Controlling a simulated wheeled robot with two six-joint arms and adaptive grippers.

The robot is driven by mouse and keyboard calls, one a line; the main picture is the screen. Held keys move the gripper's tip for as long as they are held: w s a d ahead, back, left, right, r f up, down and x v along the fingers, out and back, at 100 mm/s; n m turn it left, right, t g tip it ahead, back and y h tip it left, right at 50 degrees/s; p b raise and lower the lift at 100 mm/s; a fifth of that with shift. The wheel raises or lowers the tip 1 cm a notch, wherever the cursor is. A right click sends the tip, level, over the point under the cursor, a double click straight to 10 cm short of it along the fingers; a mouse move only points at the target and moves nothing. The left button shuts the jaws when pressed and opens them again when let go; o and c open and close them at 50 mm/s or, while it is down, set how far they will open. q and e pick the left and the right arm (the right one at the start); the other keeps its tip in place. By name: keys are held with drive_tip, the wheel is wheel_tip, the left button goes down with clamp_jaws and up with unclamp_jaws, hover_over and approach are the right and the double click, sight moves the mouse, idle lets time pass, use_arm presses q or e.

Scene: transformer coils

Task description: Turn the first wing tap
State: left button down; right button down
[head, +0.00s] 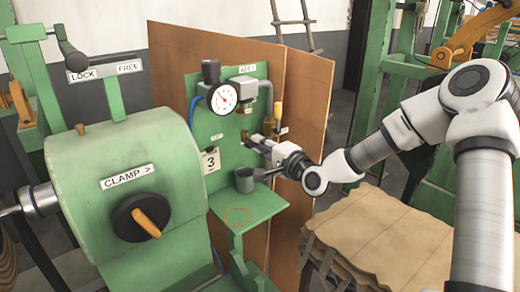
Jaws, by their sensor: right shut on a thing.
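The green panel (230,90) carries a round gauge (223,98) and pipework with small brass fittings (244,135). My right gripper (256,142) reaches in from the right to these fittings, below the gauge. Its fingers are shut at the tap, whose wing is mostly hidden behind them; how far it is turned cannot be told. My left gripper is not in view.
A tag with a 3 (210,161) hangs on the panel. A green clamp machine (130,180) fills the left. Stacked brown sheets (385,240) lie below my right arm. Brown boards (305,100) stand beside the panel.

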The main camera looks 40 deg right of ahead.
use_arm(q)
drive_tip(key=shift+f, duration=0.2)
use_arm(e)
drive_tip(key=shift+m, duration=0.3)
drive_tip(key=c, duration=1.2)
unclamp_jaws()
drive_tip(key=shift+r, duration=0.1)
